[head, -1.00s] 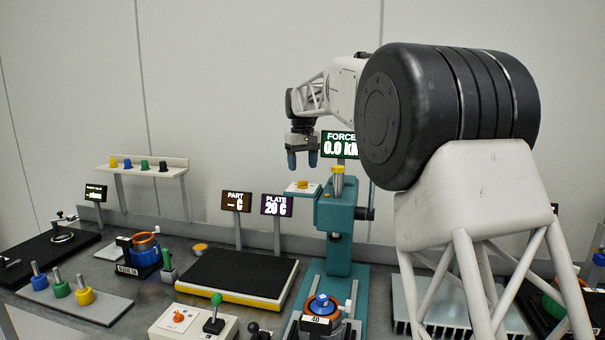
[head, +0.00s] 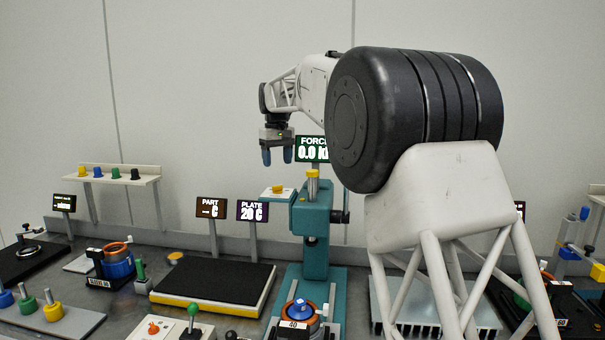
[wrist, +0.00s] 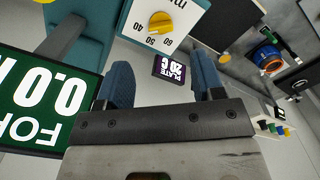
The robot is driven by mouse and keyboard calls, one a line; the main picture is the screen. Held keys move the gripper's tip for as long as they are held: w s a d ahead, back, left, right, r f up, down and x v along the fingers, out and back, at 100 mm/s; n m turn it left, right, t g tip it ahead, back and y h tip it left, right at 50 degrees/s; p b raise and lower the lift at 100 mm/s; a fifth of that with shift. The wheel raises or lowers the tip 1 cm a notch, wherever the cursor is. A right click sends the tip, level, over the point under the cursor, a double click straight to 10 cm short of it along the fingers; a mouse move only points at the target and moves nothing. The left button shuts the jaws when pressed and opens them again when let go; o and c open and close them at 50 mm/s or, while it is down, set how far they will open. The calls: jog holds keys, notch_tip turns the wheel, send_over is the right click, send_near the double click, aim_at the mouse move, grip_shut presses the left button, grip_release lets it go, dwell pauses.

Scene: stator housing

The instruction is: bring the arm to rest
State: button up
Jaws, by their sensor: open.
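My gripper (head: 277,156) hangs in the air with its two blue fingers pointing down, above and to the left of the top of the teal press (head: 316,216). Its fingers are apart and nothing is between them. In the wrist view my gripper (wrist: 160,85) also shows open and empty, with the dial panel (wrist: 158,24) beyond the fingers. My white and black arm fills the right middle of the head view and hides part of the bench behind it.
The press's force display (head: 313,150) stands close right of the gripper. Below are a black hot plate (head: 213,284), a blue-and-orange part (head: 299,312) on the press base and another blue housing (head: 118,265) at left. A peg shelf (head: 110,178) is on the left.

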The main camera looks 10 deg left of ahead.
jog(key=s+d+r+m+t, duration=0.1)
jog(key=s+d+r+m, duration=0.15)
jog(key=s+d, duration=1.05)
jog(key=s+d+r+m+t, duration=0.15)
jog(key=s+d+r, duration=0.25)
jog(key=s+d, duration=0.95)
jog(key=s+d+f+m+t, duration=0.1)
jog(key=s+d+f, duration=0.4)
jog(key=s, duration=0.5)
jog(key=s+d+f+m+t, duration=0.15)
jog(key=s+d+f, duration=0.3)
jog(key=s, duration=0.65)
jog(key=s+d+f+m, duration=0.1)
jog(key=s+d+f, duration=0.45)
jog(key=s, duration=0.45)
notch_tip(320, 180, down, 11)
jog(key=g, duration=0.2)
jog(key=shift+s+m, duration=0.15)
jog(key=shift+m, duration=0.2)
jog(key=shift+f, duration=0.1)
dwell(0.7)
